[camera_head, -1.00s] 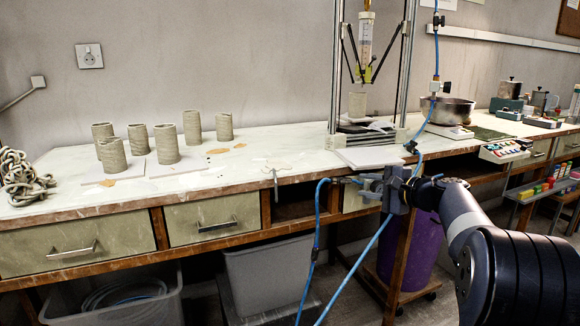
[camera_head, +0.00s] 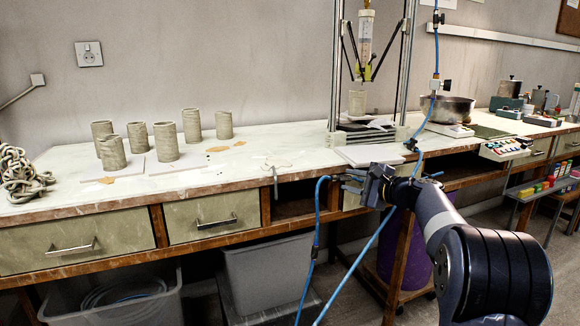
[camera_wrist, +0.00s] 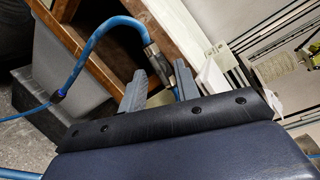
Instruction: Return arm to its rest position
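My gripper (camera_head: 356,185) is in front of the table's front edge, beside the open drawer gap, with its fingers pointing left in the head view. In the wrist view its two grey fingers (camera_wrist: 155,92) stand apart, with a gap between them. My arm (camera_head: 440,215) reaches in from the lower right.
The workbench (camera_head: 240,185) carries several clay cylinders (camera_head: 167,142) at left and a clay printer (camera_head: 365,40) at centre. Blue hoses (camera_head: 318,235) hang in front of the bench near my gripper. A purple bin (camera_head: 405,250) stands beneath. A metal bowl (camera_head: 448,109) is at right.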

